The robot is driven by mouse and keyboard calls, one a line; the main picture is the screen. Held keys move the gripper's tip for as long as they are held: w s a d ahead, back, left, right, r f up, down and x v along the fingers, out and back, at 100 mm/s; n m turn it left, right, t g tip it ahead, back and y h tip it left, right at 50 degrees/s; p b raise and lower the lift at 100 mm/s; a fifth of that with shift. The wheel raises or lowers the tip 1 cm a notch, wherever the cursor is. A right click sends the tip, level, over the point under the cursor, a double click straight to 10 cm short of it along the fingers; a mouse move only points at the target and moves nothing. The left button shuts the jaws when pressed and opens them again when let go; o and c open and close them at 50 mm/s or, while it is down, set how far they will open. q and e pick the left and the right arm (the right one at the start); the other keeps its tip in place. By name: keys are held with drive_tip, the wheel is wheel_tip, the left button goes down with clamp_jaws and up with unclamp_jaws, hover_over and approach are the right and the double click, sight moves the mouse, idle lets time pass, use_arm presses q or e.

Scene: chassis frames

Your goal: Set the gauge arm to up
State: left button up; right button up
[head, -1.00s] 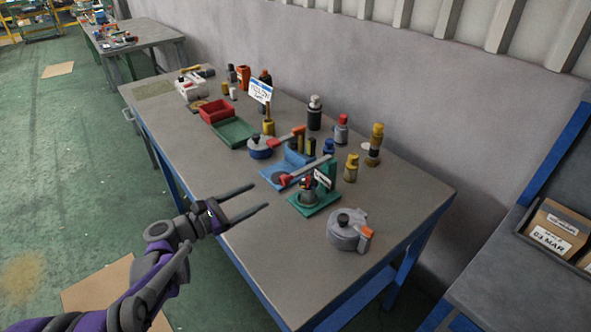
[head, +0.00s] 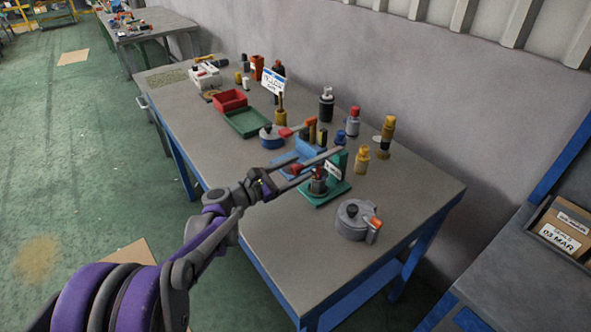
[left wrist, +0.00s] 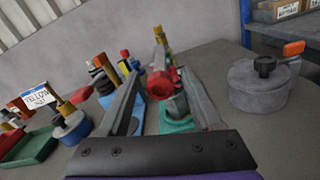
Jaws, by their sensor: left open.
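The gauge has a green base (head: 326,191) and a green upright with a white label (head: 334,170). Its grey gauge arm reaches out from the top of the upright, roughly level, and ends in a red tip (head: 297,169). The red tip is large and close in the left wrist view (left wrist: 160,84). My left gripper (head: 309,167) is open, its fingers on either side of the red tip; I cannot tell whether they touch it. A grey cylinder (left wrist: 177,106) with red on top stands on the green base below. My right gripper is not in view.
A grey round pot (head: 353,220) with an orange-tipped handle stands nearby. A blue fixture (head: 284,160) and a blue-and-grey pot (head: 271,136) are close behind. Several bottles, a red bin (head: 230,98) and a green tray (head: 247,122) stand farther back. The front tabletop is bare.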

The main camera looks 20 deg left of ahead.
use_arm(q)
clamp_jaws()
idle(1.4)
